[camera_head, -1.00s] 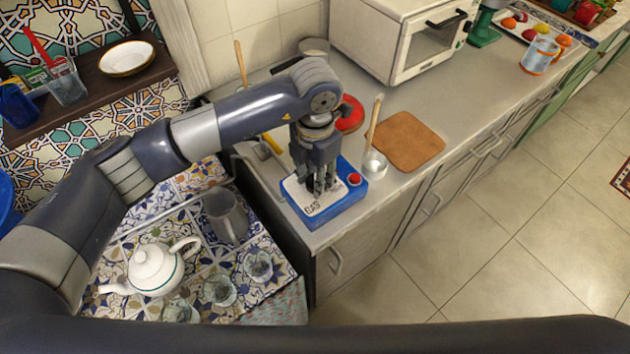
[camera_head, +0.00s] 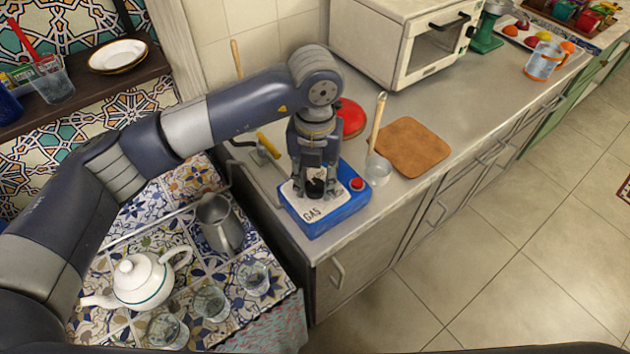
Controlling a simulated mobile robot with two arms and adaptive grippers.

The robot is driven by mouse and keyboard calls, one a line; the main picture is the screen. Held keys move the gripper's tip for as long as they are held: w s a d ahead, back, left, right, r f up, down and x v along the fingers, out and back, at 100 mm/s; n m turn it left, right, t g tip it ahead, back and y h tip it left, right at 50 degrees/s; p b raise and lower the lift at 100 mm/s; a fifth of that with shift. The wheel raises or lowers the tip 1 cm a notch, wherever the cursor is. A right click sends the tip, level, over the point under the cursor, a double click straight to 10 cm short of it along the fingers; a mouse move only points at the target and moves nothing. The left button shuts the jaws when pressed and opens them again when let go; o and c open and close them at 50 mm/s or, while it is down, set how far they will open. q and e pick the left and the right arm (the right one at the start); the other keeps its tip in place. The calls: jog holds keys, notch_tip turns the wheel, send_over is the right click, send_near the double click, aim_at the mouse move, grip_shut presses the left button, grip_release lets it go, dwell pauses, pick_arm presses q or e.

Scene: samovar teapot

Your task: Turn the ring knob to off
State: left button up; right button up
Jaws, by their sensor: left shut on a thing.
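A blue box with a white top marked GAS (camera_head: 322,222) sits on the grey counter near its front left corner. A black knob (camera_head: 316,188) stands on the white top. My left gripper (camera_head: 315,192) points straight down over the box, with its fingers on both sides of the knob and shut on it. The fingers hide part of the knob, so I cannot tell which way it is turned. A red button (camera_head: 357,184) is on the box's right side. My right gripper is not in view.
A white teapot (camera_head: 143,280), a grey jug (camera_head: 219,224) and several glasses stand on the tiled table at lower left. A yellow-handled tap (camera_head: 268,146) is left of the box. A glass with a wooden spoon (camera_head: 377,168) and a brown board (camera_head: 412,147) are to the right.

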aim_at(315, 185)
pick_arm(q)
jog(key=shift+r, duration=0.1)
dwell(0.3)
jog(key=o, duration=1.1)
jog(key=shift+c, duration=0.2)
notch_tip(315, 185, up, 12)
jog(key=shift+f, duration=0.1)
